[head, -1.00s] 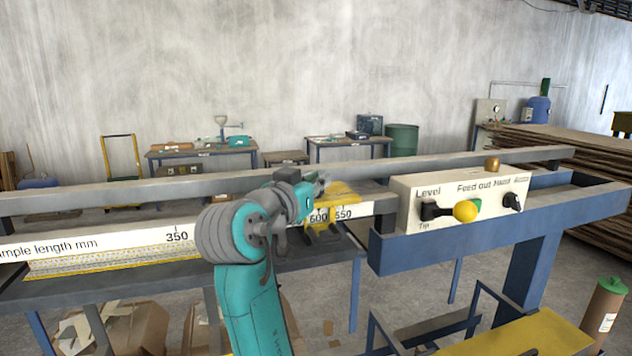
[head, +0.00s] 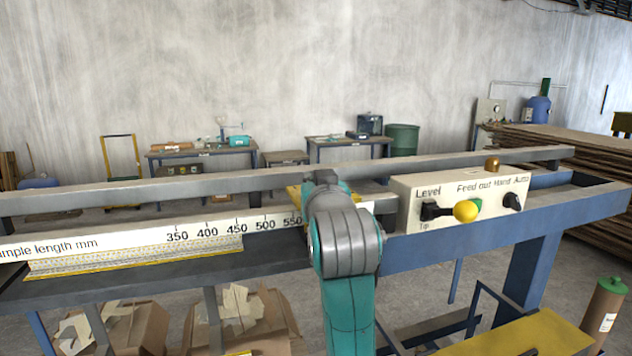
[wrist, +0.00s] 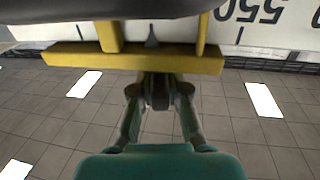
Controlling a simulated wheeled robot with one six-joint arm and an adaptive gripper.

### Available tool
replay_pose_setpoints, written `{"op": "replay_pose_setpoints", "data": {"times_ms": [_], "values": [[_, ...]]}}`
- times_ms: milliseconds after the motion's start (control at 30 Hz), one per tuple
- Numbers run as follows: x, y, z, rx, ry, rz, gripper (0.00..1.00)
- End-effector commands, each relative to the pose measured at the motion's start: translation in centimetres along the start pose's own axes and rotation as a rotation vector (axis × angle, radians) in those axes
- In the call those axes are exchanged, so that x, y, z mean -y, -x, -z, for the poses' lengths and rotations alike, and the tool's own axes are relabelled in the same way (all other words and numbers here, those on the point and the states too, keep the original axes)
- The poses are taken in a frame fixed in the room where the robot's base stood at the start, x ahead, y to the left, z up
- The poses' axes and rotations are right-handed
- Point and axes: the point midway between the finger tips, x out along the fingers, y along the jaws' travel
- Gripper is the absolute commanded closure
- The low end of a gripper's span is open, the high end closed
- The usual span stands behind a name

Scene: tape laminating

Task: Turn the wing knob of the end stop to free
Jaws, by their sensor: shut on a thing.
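The yellow end stop (wrist: 80,58) spans the upper part of the wrist view, beside the white scale. Its dark wing knob (wrist: 158,92) hangs below the yellow bar and sits between my fingertips. My gripper (wrist: 160,97) is shut on the knob, one finger on each side. The knob's exact turn angle is hard to make out. In the head view only a yellow edge of the end stop (head: 295,196) shows. My arm hides the knob and fingers there.
The white length scale (head: 207,232) runs along the rail, its visible numbers reaching 550. A control box (head: 447,197) with a yellow-balled lever (head: 465,211) stands close to the right of my arm. A grey beam (head: 130,192) runs behind. Cardboard boxes (head: 240,325) lie below.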

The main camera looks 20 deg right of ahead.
Motion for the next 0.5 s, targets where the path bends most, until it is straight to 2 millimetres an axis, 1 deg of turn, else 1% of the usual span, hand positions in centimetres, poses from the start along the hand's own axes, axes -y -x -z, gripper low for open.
{"op": "replay_pose_setpoints", "data": {"times_ms": [200,500], "values": [[-0.11,-0.02,-0.02,0.001,0.0,0.108,1.0],[-0.01,-0.03,-0.04,0.002,-0.001,0.176,1.0]]}}
